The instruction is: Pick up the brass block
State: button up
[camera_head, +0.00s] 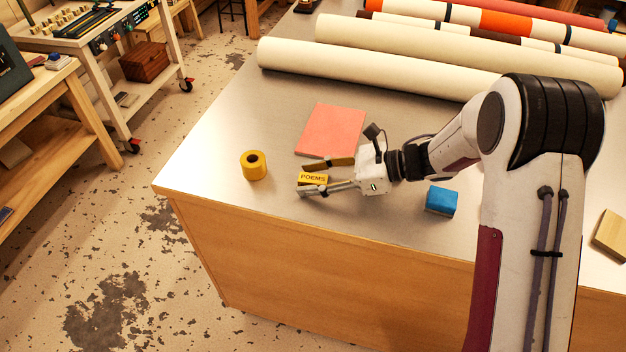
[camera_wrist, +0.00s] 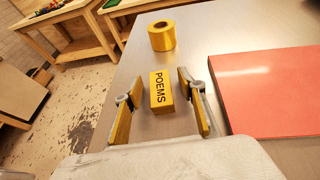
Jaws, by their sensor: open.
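The brass block (camera_head: 313,179) is a small yellow-gold block with the dark word POEMS on its top. It lies on the grey metal tabletop near the front left edge. In the wrist view the brass block (camera_wrist: 160,93) lies lengthwise between my two fingers. My gripper (camera_head: 302,178) is open and low over the table, with one finger on each side of the block. In the wrist view my gripper (camera_wrist: 160,76) shows gaps between both fingers and the block. The gap on the right looks slightly smaller. Finger height above the table is hard to tell.
A yellow foil roll (camera_head: 253,165) stands just left of the block, beyond the fingertips in the wrist view (camera_wrist: 162,36). A flat red-pink sheet or pad (camera_head: 332,130) lies behind. A blue block (camera_head: 441,201) sits right. Long rolls (camera_head: 380,70) cover the back.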

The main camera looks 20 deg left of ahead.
aim_at(313, 178)
grip_shut()
jog(key=shift+r, duration=0.15)
jog(key=shift+r, duration=4.9)
